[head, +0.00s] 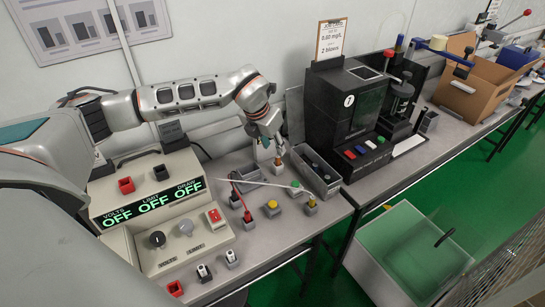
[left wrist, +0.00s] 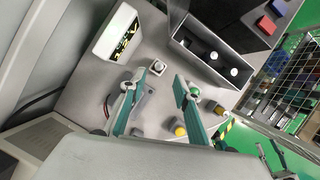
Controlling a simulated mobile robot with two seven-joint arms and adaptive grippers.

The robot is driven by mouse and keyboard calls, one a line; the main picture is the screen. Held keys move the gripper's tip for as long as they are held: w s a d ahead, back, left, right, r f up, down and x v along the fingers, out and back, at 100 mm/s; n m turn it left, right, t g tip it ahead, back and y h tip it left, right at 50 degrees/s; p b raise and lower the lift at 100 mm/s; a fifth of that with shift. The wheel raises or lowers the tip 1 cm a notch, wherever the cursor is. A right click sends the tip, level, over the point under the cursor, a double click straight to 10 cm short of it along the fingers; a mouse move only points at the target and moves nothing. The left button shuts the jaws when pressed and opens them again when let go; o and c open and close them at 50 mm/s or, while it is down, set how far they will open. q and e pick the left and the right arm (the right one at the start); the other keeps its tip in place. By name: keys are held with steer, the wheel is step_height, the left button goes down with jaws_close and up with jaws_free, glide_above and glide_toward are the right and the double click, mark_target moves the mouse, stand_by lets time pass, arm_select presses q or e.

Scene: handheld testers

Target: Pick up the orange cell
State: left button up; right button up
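My left gripper (head: 267,148) reaches over the bench from the left; its two teal fingers (left wrist: 157,97) are apart with nothing held between them. A small cell with an orange-brown top (head: 278,161) stands just under the fingertips in the head view. What looks like the same cell in its square holder (left wrist: 158,67) shows beyond the fingertips in the left wrist view. Another small block with a yellow-orange top (head: 311,202) stands nearer the bench's front edge; I cannot tell for certain which is the orange cell. My right gripper is absent from the head view; small teal shapes (left wrist: 271,154) in the left wrist view may be it.
A grey open box (head: 316,173) stands right of the gripper, before a black machine (head: 345,105). Yellow (head: 272,205), green (head: 295,184) and red (head: 247,215) topped parts stand nearby. A beige control unit (head: 160,205) is at left. A thin white rod crosses the bench area.

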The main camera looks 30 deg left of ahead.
mark_target(278, 156)
arm_select(q)
steer(key=shift+x, duration=1.4)
steer(key=x, duration=0.5)
steer(key=shift+w+a, duration=0.1)
steer(key=shift+w, duration=0.05)
jaws_close()
